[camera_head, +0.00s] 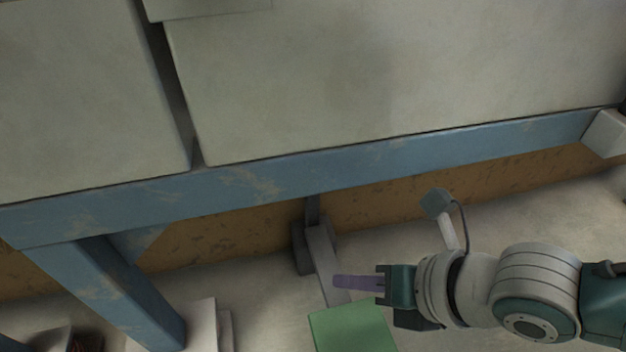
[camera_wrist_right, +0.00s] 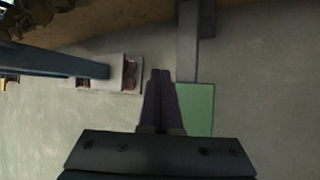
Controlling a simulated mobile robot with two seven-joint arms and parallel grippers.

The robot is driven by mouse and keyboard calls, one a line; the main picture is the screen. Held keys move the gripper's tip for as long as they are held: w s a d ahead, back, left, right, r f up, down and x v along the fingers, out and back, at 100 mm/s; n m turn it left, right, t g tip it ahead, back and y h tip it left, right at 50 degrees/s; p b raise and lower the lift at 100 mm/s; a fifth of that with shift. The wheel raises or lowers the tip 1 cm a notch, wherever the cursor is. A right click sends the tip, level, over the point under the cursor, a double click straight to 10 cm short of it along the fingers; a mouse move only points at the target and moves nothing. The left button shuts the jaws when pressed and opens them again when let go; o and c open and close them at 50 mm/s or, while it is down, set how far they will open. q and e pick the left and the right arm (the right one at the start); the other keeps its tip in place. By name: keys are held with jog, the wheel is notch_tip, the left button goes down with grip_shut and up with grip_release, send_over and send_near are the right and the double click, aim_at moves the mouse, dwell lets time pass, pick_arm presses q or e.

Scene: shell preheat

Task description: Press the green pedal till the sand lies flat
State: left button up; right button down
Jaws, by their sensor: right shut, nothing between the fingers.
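The green pedal (camera_head: 352,328) is a flat plate low in the head view, on the end of a grey bar (camera_head: 322,254) that comes out from under the blue-framed table. In the right wrist view the pedal (camera_wrist_right: 197,108) lies just right of my fingertips. My right gripper (camera_head: 338,282) is shut and empty, its purple fingers together. In the head view the fingers point left, beside the bar and just above the pedal's far edge. I cannot tell whether they touch the pedal. In the right wrist view the gripper (camera_wrist_right: 161,75) covers part of the pedal's left side. No sand shows.
The table's blue beam (camera_head: 270,186) and grey top panels (camera_head: 400,70) fill the upper head view. A blue leg (camera_head: 112,292) stands at the lower left, near a pale block (camera_head: 200,325). Bare floor (camera_head: 500,215) lies right of the pedal bar.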

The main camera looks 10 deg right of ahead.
dwell(0.4)
jog(key=m, duration=0.2)
jog(key=a+m, duration=0.1)
jog(key=shift+w+r, duration=0.3)
jog(key=shift+r, duration=0.1)
jog(key=w+a+r+m+t+h+p, duration=0.1)
jog(key=w+a+r+m, duration=0.1)
jog(key=m, duration=1)
jog(key=w+a+r+m+p, duration=0.1)
jog(key=r+m, duration=0.1)
jog(key=m, duration=1.1)
jog(key=d+m+h, duration=0.1)
jog(key=m, duration=0.9)
jog(key=s+d+m+h+p, duration=0.1)
jog(key=m, duration=0.9)
jog(key=s+d+m+g+h, duration=0.1)
jog(key=d+m, duration=0.1)
jog(key=m, duration=0.9)
jog(key=shift+s+f, duration=0.25)
jog(key=shift+f, duration=0.15)
